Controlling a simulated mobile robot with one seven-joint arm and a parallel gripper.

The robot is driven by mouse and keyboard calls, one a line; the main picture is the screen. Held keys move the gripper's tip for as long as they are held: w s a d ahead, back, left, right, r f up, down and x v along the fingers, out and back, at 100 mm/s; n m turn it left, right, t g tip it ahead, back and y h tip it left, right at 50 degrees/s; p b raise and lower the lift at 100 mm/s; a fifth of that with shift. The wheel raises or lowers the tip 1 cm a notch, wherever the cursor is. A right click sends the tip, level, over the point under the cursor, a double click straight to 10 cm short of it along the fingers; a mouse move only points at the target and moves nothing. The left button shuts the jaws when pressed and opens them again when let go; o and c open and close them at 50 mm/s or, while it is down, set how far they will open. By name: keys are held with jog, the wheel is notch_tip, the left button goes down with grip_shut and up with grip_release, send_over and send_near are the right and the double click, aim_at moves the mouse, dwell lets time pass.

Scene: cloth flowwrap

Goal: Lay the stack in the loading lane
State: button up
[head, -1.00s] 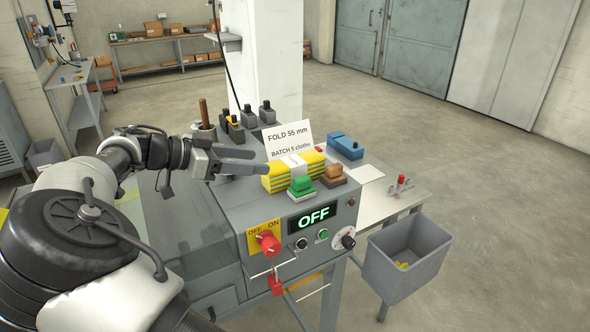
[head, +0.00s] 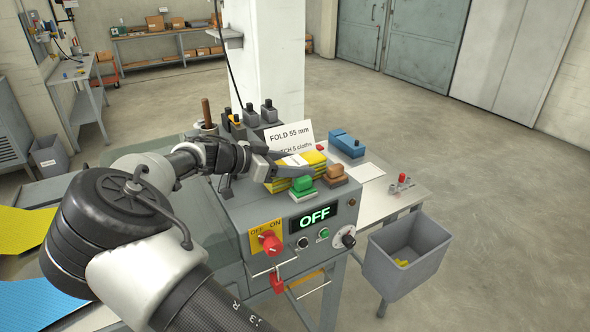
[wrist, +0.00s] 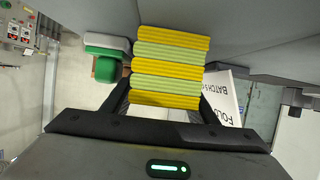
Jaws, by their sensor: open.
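A stack (head: 314,158) of yellow and pale green folded cloths with a white band lies on top of the grey machine (head: 240,212). In the wrist view the layered end of the stack (wrist: 172,62) faces me. My gripper (head: 262,176) is open at the stack, with a finger toward each side of it; the fingers (wrist: 165,105) also show in the wrist view. My gripper hides part of the stack in the head view. Whether the fingers touch the cloths cannot be told. I cannot make out the loading lane clearly.
A green-handled block (head: 302,186) and a brown one (head: 335,174) stand close in front of the stack. A "FOLD 55 mm" sign (head: 290,138) stands behind it. A grey bin (head: 408,255) hangs at the right.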

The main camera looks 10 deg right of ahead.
aim_at(296, 161)
jog(key=shift+c, duration=0.3)
jog(key=c, duration=0.8)
jog(key=shift+c, duration=0.2)
notch_tip(296, 161, up, 10)
jog(key=shift+f+b, duration=0.1)
jog(key=shift+b, duration=0.35)
jog(key=shift+d, duration=0.1)
